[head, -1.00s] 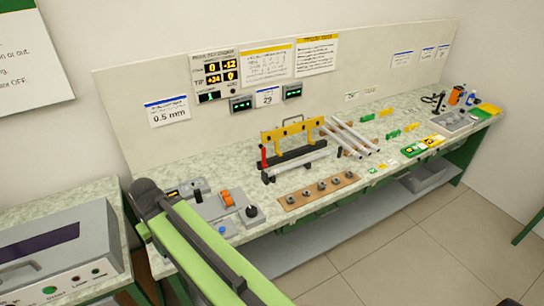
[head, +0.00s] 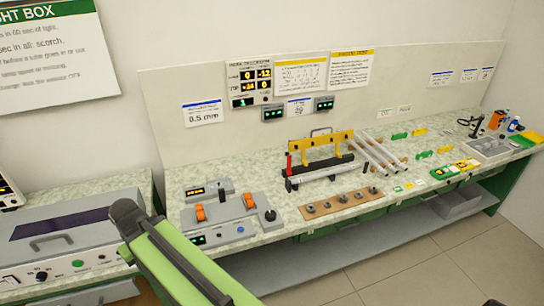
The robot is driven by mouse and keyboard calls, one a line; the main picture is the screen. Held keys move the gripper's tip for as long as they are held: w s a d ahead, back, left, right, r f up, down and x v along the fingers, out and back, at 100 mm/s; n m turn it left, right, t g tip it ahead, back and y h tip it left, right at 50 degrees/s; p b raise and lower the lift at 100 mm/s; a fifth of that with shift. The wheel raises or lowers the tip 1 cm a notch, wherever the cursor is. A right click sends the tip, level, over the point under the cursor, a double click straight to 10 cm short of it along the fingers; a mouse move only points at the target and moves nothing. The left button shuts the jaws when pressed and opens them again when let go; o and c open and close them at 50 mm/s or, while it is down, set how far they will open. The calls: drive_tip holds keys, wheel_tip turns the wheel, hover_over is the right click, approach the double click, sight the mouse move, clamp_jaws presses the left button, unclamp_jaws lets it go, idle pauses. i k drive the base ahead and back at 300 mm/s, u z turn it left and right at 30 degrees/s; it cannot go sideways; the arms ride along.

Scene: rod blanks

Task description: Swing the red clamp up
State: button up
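The red clamp (head: 289,163) is a small red upright piece at the left end of a dark fixture on the bench. A yellow bar (head: 322,146) with dark knobs stands behind the fixture. A grey rod (head: 322,173) lies along the front of the fixture. My green arm link (head: 177,255) shows at the lower left, well to the left of the clamp. My gripper is not in view. How the clamp joins the fixture is too small to tell.
Several grey rods (head: 375,153) lie on a rack right of the fixture. A wooden board (head: 343,204) with several round pieces lies in front. A grey control box (head: 220,215) with orange levers stands left. A grey machine (head: 72,240) stands far left. Floor is clear at right.

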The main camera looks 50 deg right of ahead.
sight(288, 172)
drive_tip(key=i, duration=1)
drive_tip(key=u, duration=0.05)
